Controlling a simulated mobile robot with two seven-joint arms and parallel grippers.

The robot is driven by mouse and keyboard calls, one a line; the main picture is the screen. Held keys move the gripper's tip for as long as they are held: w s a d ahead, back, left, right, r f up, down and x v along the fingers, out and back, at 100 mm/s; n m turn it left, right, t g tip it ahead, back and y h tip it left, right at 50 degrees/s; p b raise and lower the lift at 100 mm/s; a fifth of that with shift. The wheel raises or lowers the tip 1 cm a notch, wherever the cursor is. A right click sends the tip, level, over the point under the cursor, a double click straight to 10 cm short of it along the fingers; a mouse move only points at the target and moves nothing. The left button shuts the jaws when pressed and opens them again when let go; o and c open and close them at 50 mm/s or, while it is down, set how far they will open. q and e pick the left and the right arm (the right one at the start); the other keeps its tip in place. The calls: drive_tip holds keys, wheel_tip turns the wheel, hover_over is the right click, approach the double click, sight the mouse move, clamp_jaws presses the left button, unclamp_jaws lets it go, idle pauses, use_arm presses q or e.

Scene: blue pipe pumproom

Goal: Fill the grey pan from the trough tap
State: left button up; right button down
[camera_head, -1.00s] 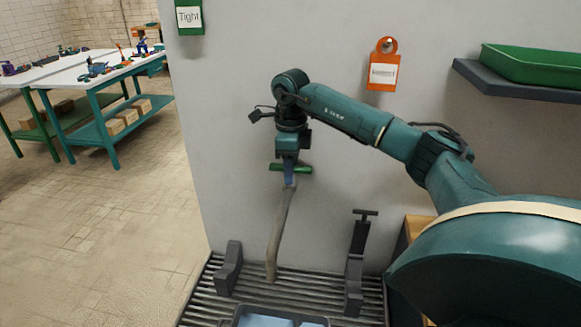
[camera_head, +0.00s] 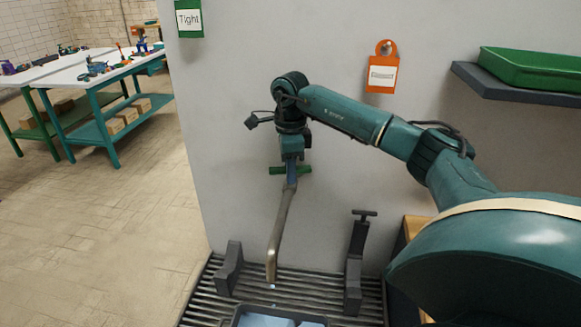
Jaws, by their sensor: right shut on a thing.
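The trough tap has a long grey-brown spout (camera_head: 280,232) hanging down the wall and a green crossbar handle (camera_head: 305,170) at its top. My right gripper (camera_head: 290,172) reaches down from above and is shut on the handle. Small pale blue drops (camera_head: 272,286) show just under the spout's lower end. Below it, the grey pan (camera_head: 237,318) is cut off by the bottom edge of the picture; pale blue shows inside its dark rim. My left gripper is not in view.
The pan is on a slatted trough grate (camera_head: 205,305). Dark brackets stand on the left (camera_head: 230,268) and right (camera_head: 355,265). A green tray (camera_head: 530,68) sits on a wall shelf (camera_head: 500,86). Workbenches (camera_head: 100,70) stand far left, with open floor before them.

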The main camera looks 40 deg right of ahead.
drive_tip(key=c, duration=1.3)
unclamp_jaws()
wheel_tip(320, 180, up, 13)
drive_tip(key=shift+r, duration=0.1)
